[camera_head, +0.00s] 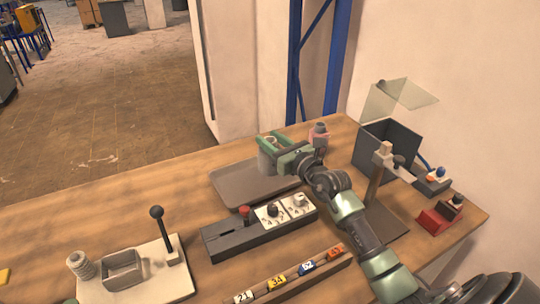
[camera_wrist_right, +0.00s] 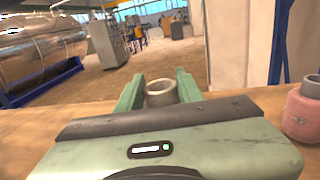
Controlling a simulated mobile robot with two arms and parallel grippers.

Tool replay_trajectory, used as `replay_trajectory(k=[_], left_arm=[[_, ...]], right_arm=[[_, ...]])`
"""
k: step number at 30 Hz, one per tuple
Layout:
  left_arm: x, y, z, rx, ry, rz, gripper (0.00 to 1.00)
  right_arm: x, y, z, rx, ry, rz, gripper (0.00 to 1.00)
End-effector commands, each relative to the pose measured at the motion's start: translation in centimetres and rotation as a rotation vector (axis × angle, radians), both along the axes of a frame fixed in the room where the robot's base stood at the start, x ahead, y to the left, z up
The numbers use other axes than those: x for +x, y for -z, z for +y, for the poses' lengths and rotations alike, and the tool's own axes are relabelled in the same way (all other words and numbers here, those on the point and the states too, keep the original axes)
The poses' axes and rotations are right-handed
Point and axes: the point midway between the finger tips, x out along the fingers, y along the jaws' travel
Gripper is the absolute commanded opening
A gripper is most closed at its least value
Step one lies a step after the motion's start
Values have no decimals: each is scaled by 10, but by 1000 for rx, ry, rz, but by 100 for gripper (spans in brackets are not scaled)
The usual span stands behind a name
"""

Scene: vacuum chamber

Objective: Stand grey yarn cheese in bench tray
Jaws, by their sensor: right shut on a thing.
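The grey yarn cheese (camera_wrist_right: 162,93) is a short grey cylinder with an open top. It stands upright between the green fingers of my right gripper (camera_wrist_right: 161,92) in the right wrist view. In the head view my right gripper (camera_head: 272,147) is shut on the grey yarn cheese (camera_head: 266,162), over the back of the bench tray (camera_head: 235,191). The tray is a shallow grey-brown tray on the wooden bench. I cannot tell whether the cheese touches the tray floor.
A pink-based bottle (camera_head: 318,137) stands right of the tray, also in the wrist view (camera_wrist_right: 303,108). A dark control box (camera_head: 240,236) lies in front. A dark bin (camera_head: 388,143), a stand (camera_head: 376,180) and a red block (camera_head: 437,217) are at right. A lever plate (camera_head: 150,280) is front left.

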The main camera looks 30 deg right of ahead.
Motion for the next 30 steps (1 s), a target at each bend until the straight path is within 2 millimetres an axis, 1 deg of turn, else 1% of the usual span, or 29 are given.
replay_trajectory(k=[4,9,11,23,24,25,26,30], left_arm=[[0,3,1,1,0,0,36],[0,8,1,1,-1,0,36],[0,9,1,1,-1,0,36],[0,11,1,2,-2,0,36],[0,11,1,2,-2,0,36],[0,10,1,2,-2,0,36],[0,10,1,2,-2,0,36],[0,10,1,2,-2,0,36]], right_arm=[[0,12,0,-1,0,0,0],[0,40,-1,-2,0,1,0],[0,45,0,-2,0,0,0],[0,50,0,0,1,-3,0],[0,51,0,0,1,-1,42],[0,50,0,0,1,-1,50],[0,50,0,0,1,-1,58],[0,50,0,0,1,-1,58]])
